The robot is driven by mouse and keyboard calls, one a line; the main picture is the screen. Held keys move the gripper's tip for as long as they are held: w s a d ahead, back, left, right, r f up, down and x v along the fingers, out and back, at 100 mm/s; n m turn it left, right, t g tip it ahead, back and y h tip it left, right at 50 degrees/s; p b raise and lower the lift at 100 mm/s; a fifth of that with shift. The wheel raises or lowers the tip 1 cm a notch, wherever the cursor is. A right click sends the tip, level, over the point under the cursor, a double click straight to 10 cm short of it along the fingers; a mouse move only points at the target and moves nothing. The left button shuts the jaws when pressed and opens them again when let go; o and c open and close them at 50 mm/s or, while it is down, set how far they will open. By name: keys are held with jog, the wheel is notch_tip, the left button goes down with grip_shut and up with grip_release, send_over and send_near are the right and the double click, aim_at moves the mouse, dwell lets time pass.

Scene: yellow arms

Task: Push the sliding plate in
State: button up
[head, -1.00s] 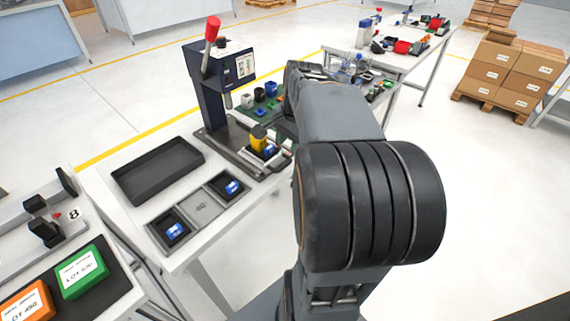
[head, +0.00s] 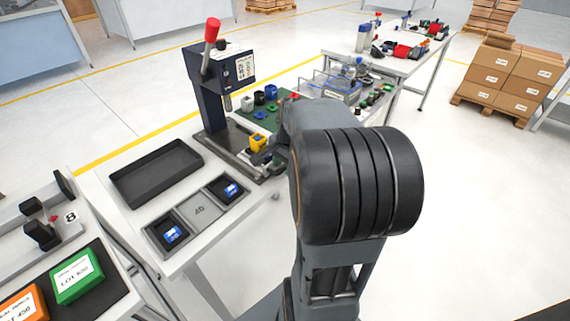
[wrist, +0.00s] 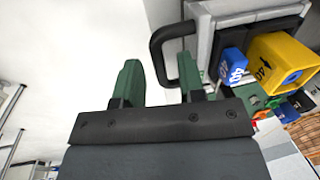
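The sliding plate (wrist: 203,42) is light grey with a dark top and has a black loop handle (wrist: 157,45) at its outer end. In the head view the yellow block (head: 257,141) shows at the foot of the dark blue press (head: 217,95). My gripper (wrist: 160,80) has two green fingers spread apart, with the handle's outer bar appearing between them in the wrist view. I cannot tell whether they touch it. My arm hides most of the gripper and plate in the head view.
A black tray (head: 157,172) and a grey holder (head: 198,209) with blue parts lie on the near table. A green mat (head: 270,112) with small parts is behind the plate. Another table (head: 392,62) stands beyond. Open floor lies to the right.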

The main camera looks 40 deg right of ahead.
aim_at(253, 150)
grip_shut()
dwell(0.3)
jog(key=w+p, duration=0.1)
jog(key=w, duration=0.3)
jog(key=w+a+p, duration=0.1)
jog(key=w, duration=0.3)
jog(key=w+a+p, duration=0.1)
jog(key=w+p, duration=0.1)
jog(key=w, duration=0.2)
jog(key=shift+w+a+r, duration=0.1)
jog(key=shift+w, duration=0.2)
jog(key=shift+c, duration=0.3)
grip_release()
jog(key=shift+w, duration=0.15)
jog(key=shift+o, duration=0.7)
notch_tip(253, 150, up, 14)
jog(key=s, duration=0.2)
jog(key=shift+s+d+f+p, duration=0.2)
jog(key=shift+s+p, duration=0.1)
jog(key=shift+p, duration=0.1)
